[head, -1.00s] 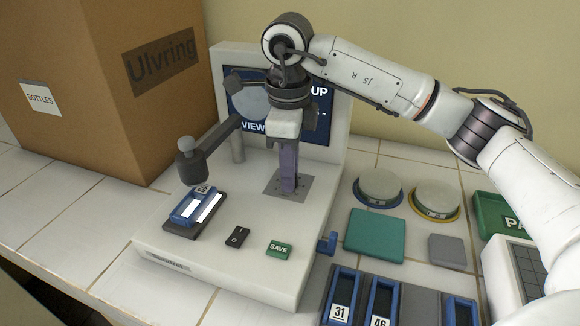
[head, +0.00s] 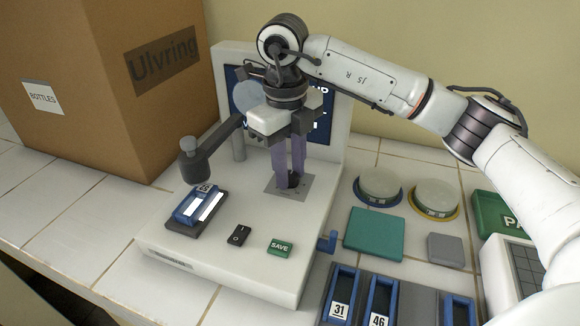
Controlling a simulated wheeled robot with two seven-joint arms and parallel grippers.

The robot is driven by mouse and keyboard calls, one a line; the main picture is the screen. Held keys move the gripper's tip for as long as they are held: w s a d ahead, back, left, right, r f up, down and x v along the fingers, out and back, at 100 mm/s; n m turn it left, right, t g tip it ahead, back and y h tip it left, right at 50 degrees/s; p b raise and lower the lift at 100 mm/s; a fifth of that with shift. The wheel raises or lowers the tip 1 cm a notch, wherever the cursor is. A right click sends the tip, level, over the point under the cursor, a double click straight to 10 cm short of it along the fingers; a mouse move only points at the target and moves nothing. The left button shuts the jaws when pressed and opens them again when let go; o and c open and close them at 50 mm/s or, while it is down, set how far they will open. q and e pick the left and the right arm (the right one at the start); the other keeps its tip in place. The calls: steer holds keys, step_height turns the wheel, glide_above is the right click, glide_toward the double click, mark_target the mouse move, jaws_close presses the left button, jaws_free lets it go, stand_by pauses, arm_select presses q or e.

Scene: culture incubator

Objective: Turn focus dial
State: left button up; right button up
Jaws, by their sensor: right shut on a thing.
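The white instrument (head: 215,252) stands on the tiled bench with a dark blue screen (head: 322,128) at its back, partly hidden by my right arm. The focus dial (head: 293,181) is a small dark knob on a grey square plate (head: 272,185) on the instrument's top. My right gripper (head: 290,178) points down from above, with its purple fingers on either side of the dial and shut on it. The fingers hide part of the dial. My left gripper is out of view.
A slide holder (head: 196,207), a black switch (head: 239,235) and a green SAVE button (head: 280,247) are on the instrument. A cardboard box (head: 130,120) stands left. Round dishes (head: 380,185), a teal pad (head: 374,236) and blue slide trays (head: 342,295) lie right.

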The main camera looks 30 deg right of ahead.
steer(key=shift+r, duration=0.1)
stand_by(0.3)
steer(key=o, duration=1)
steer(key=shift+o, duration=0.2)
step_height(320, 180, up, 10)
steer(key=p, duration=0.1)
steer(key=shift+a+r, duration=0.15)
steer(key=shift+a, duration=0.15)
steer(key=shift+s, duration=0.1)
